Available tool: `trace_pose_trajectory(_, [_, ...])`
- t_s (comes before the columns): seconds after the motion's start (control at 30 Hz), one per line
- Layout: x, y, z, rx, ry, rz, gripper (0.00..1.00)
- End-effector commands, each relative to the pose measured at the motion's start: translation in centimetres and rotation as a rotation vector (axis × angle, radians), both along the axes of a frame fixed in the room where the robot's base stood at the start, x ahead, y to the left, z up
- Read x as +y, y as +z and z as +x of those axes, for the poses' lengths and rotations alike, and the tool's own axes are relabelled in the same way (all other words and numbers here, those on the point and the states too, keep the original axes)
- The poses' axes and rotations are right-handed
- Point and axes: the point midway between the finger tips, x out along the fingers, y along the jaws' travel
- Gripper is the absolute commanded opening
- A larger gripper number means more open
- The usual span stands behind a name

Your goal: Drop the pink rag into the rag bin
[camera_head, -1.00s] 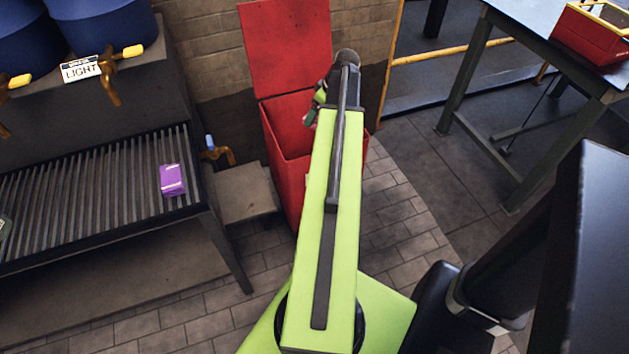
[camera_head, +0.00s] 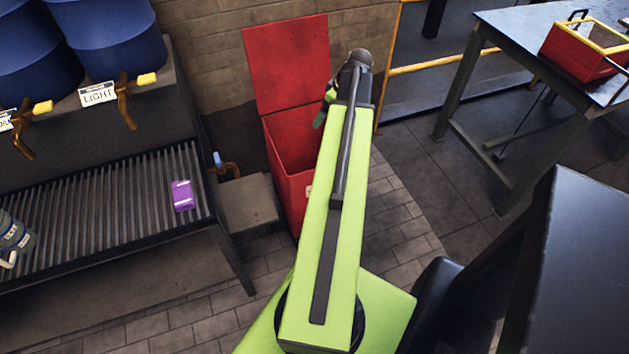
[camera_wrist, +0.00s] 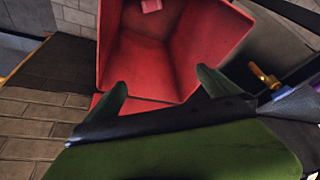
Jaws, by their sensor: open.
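The rag bin (camera_head: 290,175) is a red box with its lid (camera_head: 288,62) standing open against the brick wall. My gripper (camera_head: 324,106) is above the bin's right part, at the end of the lime-green arm, which hides part of the bin. In the wrist view, the green fingers (camera_wrist: 160,88) are spread apart with nothing visible between them, and the bin's inside (camera_wrist: 185,50) shows beyond them. A small pink thing (camera_wrist: 151,5) shows inside the bin at the picture's top edge. It looks like the pink rag, but is partly cut off.
A slatted rack (camera_head: 100,205) at left carries a purple block (camera_head: 183,195) and a grey-green can (camera_head: 14,238). Blue drums (camera_head: 110,35) with taps stand above it. A workbench (camera_head: 505,30) at right holds a red toolbox (camera_head: 580,52). Paved floor right of the bin is clear.

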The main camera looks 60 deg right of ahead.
Motion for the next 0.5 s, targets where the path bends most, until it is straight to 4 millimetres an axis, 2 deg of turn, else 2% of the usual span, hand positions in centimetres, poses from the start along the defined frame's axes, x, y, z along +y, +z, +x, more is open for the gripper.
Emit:
trace_pose_trajectory(0.03, [0.1, 2.3, -0.5, 0.0, -0.002, 0.001, 1.0])
trace_pose_trajectory(0.2, [0.1, 5.6, -2.0, 0.0, 0.0, -0.001, 1.0])
trace_pose_trajectory(0.33, [0.1, 6.6, -2.6, 0.0, -0.001, -0.001, 1.0])
trace_pose_trajectory(0.5, [0.1, 6.4, -2.7, 0.0, 0.0, 0.0, 1.0])
